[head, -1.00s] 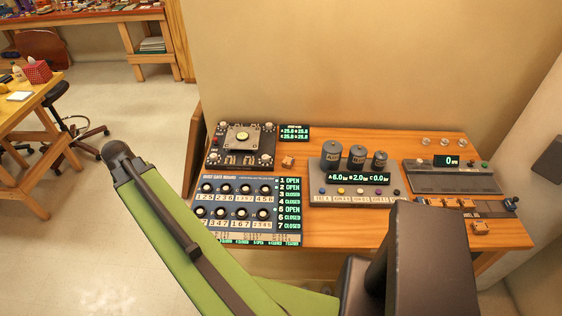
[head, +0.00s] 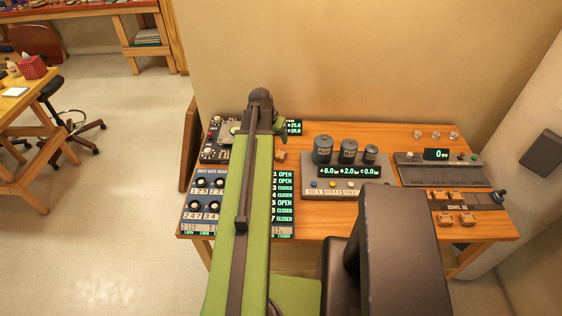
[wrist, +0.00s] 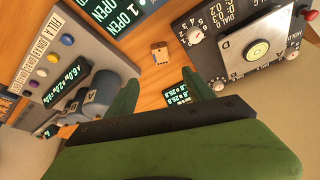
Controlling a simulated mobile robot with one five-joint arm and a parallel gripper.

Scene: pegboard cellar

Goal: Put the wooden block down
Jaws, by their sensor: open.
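A small wooden block (head: 280,155) lies on the wooden bench between the blue switch panel and the grey unit with cylinders. It also shows in the wrist view (wrist: 160,53), resting on bare wood beyond my fingertips. My gripper (wrist: 162,92) is open, with its two green fingers apart and nothing between them. The block is in front of the gap and apart from both fingers. In the head view my arm hides most of my gripper. Several similar wooden blocks (head: 467,219) are at the right of the bench.
The grey unit with three cylinders (head: 345,175) stands right of the block. A small green-lettered display (head: 294,127) is behind it. The dark plate device (wrist: 250,48) and blue switch panel (head: 203,200) are at the left, partly behind my arm. Bare wood (head: 390,137) shows along the back.

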